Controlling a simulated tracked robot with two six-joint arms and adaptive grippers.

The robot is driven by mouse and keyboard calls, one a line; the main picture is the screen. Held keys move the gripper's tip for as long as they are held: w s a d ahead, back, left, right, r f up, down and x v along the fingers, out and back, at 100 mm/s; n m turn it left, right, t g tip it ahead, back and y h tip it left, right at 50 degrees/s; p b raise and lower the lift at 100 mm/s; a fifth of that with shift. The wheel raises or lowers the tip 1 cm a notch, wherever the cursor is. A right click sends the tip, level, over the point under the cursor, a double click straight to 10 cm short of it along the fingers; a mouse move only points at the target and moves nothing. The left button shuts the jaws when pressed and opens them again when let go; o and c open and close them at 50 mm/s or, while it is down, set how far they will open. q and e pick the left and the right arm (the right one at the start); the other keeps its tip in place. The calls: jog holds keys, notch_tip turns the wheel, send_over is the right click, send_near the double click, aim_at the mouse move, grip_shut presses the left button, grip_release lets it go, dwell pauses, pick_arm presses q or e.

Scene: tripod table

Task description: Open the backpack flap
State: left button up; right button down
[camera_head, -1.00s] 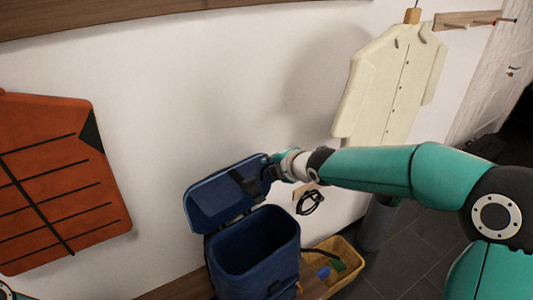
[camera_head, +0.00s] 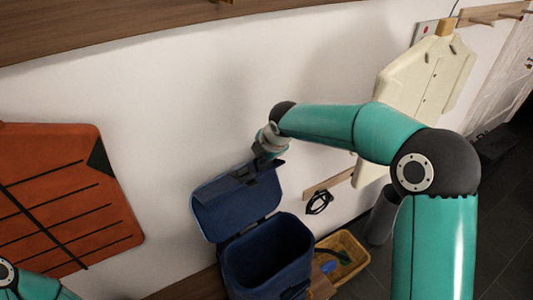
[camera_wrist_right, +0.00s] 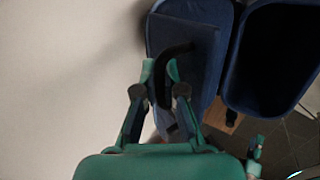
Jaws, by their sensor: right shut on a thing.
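The blue backpack (camera_head: 302,243) stands against the wall with its top opening uncovered and a dark interior showing. Its blue flap (camera_head: 236,205) is up behind the opening, leaning toward the wall. My right gripper (camera_head: 266,158) is at the flap's upper edge, shut on a black strap on the flap. In the right wrist view the fingertips (camera_wrist_right: 160,72) close around the black strap (camera_wrist_right: 176,52), with the flap (camera_wrist_right: 208,55) behind it and the open backpack (camera_wrist_right: 268,65) at the right. Of my left arm only a link shows at the lower left; its gripper is out of view.
A yellow basket (camera_head: 348,250) with small items stands right of the backpack. A dark cylindrical bin (camera_head: 381,215) is beyond it. Black cord (camera_head: 319,203) hangs on the wall.

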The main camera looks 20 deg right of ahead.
jog(key=shift+r, duration=0.15)
jog(key=c, duration=1.2)
grip_release()
jog(key=shift+s, duration=0.1)
jog(key=shift+c, duration=0.2)
pick_arm(q)
jog(key=shift+s+a, duration=0.1)
jog(key=shift+s, duration=0.05)
pick_arm(e)
jog(key=shift+s, duration=0.1)
jog(key=v, duration=1.1)
jog(key=shift+s+r, duration=0.2)
jog(key=shift+r, duration=0.15)
pick_arm(q)
jog(key=shift+s, duration=0.15)
